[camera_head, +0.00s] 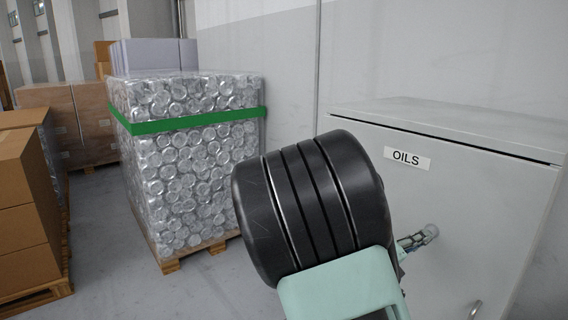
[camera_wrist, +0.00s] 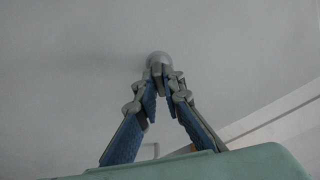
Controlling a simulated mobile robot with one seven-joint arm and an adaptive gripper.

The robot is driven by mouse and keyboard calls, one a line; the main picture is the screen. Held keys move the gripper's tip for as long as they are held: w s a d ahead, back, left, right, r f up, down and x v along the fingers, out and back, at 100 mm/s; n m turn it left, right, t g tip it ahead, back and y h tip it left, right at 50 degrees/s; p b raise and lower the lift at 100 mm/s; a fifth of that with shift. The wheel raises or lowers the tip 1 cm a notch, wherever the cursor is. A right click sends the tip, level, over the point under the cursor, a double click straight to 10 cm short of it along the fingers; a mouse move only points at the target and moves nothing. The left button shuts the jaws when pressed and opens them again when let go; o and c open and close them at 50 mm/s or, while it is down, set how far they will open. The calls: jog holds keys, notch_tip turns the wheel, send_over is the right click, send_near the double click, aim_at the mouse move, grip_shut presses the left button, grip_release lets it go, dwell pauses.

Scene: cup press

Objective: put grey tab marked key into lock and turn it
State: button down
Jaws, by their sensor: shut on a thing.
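My gripper (camera_head: 424,236) is at the front face of the light grey cabinet (camera_head: 450,200), partly hidden behind my own arm in the head view. In the wrist view my gripper (camera_wrist: 160,80) has its two blue-and-grey fingers drawn together at the tips, shut on the small grey key tab (camera_wrist: 157,71). The tab is mostly hidden between the fingertips. A round grey lock (camera_wrist: 158,58) on the cabinet face is right beyond the tips. The tab lines up with the lock and looks in contact with it. I cannot tell how deep it sits or whether it is turned.
The cabinet has an "OILS" label (camera_head: 407,160) and a metal handle (camera_head: 475,310) low on its front. A wrapped pallet of cans (camera_head: 190,170) with a green strap stands to the left. Cardboard boxes (camera_head: 22,200) are at far left. Bare floor lies between them.

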jog(key=shift+d+r+m, duration=0.15)
jog(key=shift+r+m, duration=0.1)
jog(key=shift+m, duration=0.55)
jog(key=shift+d+m+b, duration=0.1)
jog(key=shift+m+b, duration=0.5)
jog(key=shift+m, duration=0.5)
jog(key=shift+r+m+y+b, duration=0.1)
jog(key=shift+m+y+b, duration=0.3)
jog(key=shift+m+b, duration=0.8)
jog(key=shift+m+p, duration=0.3)
jog(key=shift+m, duration=0.1)
jog(key=c, duration=2)
grip_release()
jog(key=shift+d, duration=0.1)
jog(key=shift+f, duration=0.2)
